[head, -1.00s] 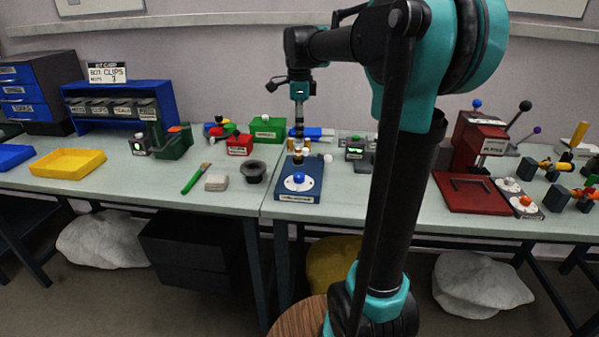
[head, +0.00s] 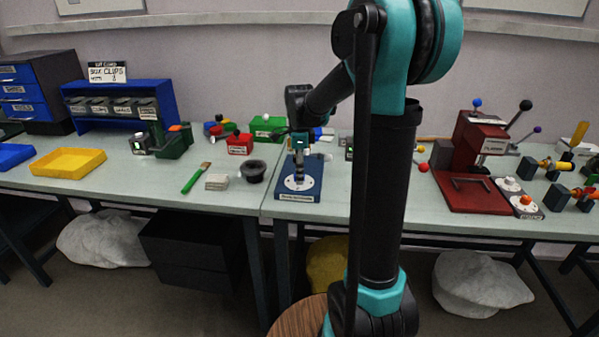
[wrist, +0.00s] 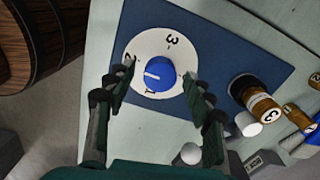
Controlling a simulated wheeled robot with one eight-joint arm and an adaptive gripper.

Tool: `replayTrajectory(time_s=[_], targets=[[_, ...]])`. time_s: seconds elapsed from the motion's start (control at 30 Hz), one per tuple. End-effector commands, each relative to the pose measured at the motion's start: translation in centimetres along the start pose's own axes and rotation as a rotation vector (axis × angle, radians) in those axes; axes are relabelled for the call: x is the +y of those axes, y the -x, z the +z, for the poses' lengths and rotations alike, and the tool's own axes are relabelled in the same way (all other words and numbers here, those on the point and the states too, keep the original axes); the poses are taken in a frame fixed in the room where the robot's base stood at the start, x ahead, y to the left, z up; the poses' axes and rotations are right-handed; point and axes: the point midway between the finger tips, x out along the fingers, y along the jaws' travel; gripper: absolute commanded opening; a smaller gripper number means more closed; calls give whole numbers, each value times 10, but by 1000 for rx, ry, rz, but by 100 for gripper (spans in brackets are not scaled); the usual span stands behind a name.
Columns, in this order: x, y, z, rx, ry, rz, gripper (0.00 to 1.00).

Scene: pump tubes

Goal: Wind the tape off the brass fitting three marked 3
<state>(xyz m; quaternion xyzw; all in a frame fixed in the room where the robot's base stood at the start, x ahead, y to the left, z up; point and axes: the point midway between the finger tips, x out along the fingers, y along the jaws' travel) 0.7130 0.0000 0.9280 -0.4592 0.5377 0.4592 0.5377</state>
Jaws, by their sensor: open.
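The brass fitting marked 3 (wrist: 263,105) lies at the right edge of the blue panel in the wrist view. It has a dark end and a pale band with the number; I cannot tell how much tape is on it. The blue panel (wrist: 215,50) carries a white dial marked 1, 2 and 3 with a blue knob (wrist: 160,74). The knob's white line points left, between 1 and 2. My gripper (wrist: 160,97) is open, its fingers on either side of the knob. In the head view my gripper (head: 299,176) is low over the panel and hides the knob.
Another brass fitting (wrist: 296,113) lies to the right, with a white cylinder (wrist: 248,124) and a pale ball (wrist: 190,153) nearby. In the head view a black cup (head: 252,171) and pale block (head: 217,182) stand left of the panel. A red press (head: 470,165) stands right.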

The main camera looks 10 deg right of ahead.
Motion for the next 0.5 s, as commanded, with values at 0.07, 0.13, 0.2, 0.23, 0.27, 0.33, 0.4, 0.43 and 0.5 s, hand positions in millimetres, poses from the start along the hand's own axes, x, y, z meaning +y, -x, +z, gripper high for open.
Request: replayTrajectory(time_s=[0.07, 0.13, 0.2, 0.23, 0.27, 0.33, 0.4, 0.43, 0.5], targets=[[0, 0, 0, 0, 0, 0, 53], [0, 0, 0, 0, 0, 0, 53], [0, 0, 0, 0, 0, 0, 53], [0, 0, 0, 0, 0, 0, 51], [0, 0, 0, 0, 0, 0, 47], [0, 0, 0, 0, 0, 0, 38], [0, 0, 0, 0, 0, 0, 30], [0, 0, 0, 0, 0, 0, 26], [0, 0, 0, 0, 0, 0, 17]])
